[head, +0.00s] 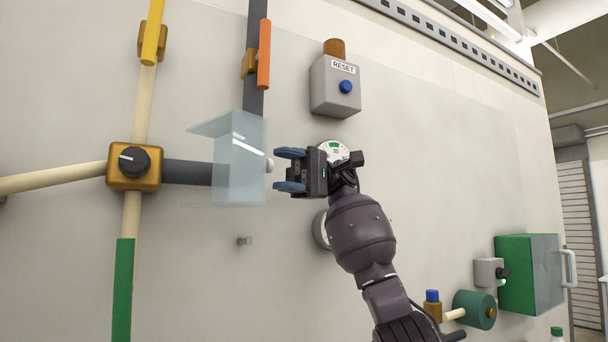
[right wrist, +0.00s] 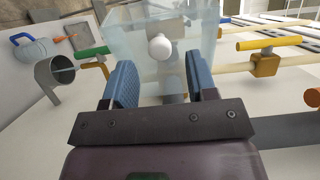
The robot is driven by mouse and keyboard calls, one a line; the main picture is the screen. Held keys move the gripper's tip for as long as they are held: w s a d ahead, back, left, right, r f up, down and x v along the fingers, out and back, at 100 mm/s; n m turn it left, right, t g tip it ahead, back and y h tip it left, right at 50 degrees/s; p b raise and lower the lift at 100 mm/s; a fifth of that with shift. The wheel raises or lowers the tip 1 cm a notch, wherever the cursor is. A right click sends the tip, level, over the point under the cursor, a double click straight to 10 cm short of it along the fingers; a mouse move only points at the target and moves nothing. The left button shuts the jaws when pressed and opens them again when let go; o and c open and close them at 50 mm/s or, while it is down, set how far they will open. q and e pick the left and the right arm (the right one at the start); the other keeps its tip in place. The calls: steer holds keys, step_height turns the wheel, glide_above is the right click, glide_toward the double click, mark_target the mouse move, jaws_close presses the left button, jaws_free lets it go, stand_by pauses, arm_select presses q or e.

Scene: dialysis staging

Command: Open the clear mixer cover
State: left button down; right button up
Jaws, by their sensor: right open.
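The clear mixer cover (head: 240,165) is a see-through bluish box on the wall, over the right end of a dark grey pipe. A small white round knob (head: 270,165) sits on its right side. My right gripper (head: 284,171) is open, its blue fingers pointing left at the knob, a small distance short of it. In the right wrist view the knob (right wrist: 159,47) appears beyond and between the two open fingers (right wrist: 160,85), with the clear cover (right wrist: 190,50) behind it. Nothing is between the fingers. My left gripper is not in view.
A grey RESET box (head: 335,88) with a blue button hangs above my right gripper. A brass valve with a black dial (head: 134,164) is left of the cover. An orange handle (head: 264,54) is above it. A green cabinet (head: 520,273) stands lower right. The wall below the cover is mostly free.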

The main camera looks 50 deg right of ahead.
steer(key=d, duration=0.7)
steer(key=shift+w+d, duration=0.15)
stand_by(0.5)
